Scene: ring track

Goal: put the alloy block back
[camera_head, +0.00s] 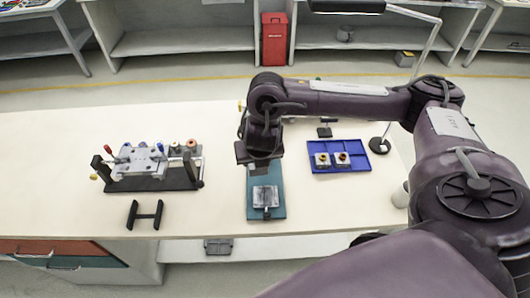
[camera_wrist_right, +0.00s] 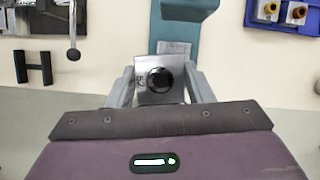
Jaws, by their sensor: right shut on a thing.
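The alloy block (camera_wrist_right: 150,93), a silver block with a round dark hole, is between the two fingers of my right gripper (camera_wrist_right: 160,88) in the wrist view. The fingers are shut on its sides. In the head view my right gripper (camera_head: 260,168) hangs over the back part of a teal stand (camera_head: 279,205); the block cannot be made out there. A grey metal plate (camera_head: 266,195) lies on the front of the stand. A blue tray (camera_head: 322,169) to the right holds two silver blocks (camera_head: 341,159) with orange-brown tops. My left gripper is not in view.
A fixture with coloured knobs (camera_head: 140,160) stands on a black base at the left. A black H-shaped piece (camera_head: 145,214) lies in front of it. A round-based stand (camera_head: 379,145) is right of the tray. The front right tabletop is mostly clear.

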